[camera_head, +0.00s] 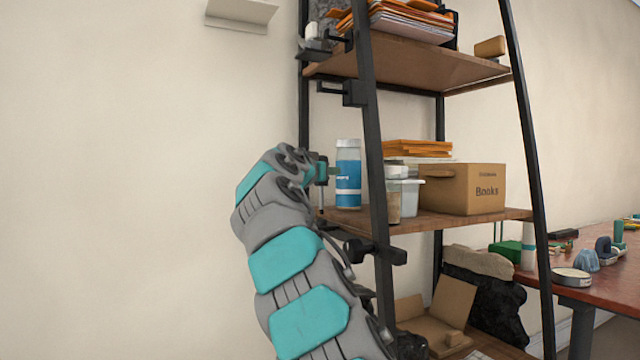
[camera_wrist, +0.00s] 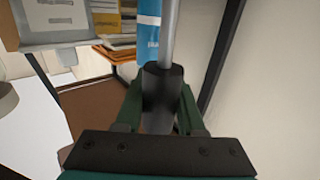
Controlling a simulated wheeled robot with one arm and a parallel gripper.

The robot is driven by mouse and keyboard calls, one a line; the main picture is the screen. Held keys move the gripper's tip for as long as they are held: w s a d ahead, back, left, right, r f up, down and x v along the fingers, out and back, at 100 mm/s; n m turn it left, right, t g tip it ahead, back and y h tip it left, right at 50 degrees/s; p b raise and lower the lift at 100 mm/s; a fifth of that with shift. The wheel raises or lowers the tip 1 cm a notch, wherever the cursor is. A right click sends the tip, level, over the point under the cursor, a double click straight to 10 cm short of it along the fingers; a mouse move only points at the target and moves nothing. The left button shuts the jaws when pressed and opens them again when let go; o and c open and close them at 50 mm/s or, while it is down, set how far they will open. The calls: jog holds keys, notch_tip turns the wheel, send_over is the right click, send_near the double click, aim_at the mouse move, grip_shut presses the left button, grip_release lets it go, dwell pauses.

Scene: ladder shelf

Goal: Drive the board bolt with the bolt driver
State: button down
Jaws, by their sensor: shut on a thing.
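My gripper (camera_wrist: 163,110) is shut on the black handle of the bolt driver (camera_wrist: 163,90) in the wrist view. A straight grey metal shaft runs from the handle to the top edge of that view, so its tip is out of sight. In the head view my gripper (camera_head: 320,170) is by the left side of the ladder shelf, just left of the blue and white bottle, largely hidden behind my arm. Black fittings sit on the shelf post, one near the upper board (camera_head: 354,93) and one near the middle board (camera_head: 362,251). I cannot tell which is the board bolt.
The middle board (camera_head: 470,219) carries the bottle (camera_head: 348,180), clear containers (camera_head: 404,195), orange folders (camera_head: 417,148) and a cardboard box (camera_head: 462,190). A dark post (camera_head: 372,150) stands close right of my arm. A red-brown table (camera_head: 600,283) is at right. The wall side at left is free.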

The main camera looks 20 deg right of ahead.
notch_tip(320, 180, up, 9)
jog(key=p, duration=0.7)
jog(key=shift+f, duration=0.2)
dwell(0.5)
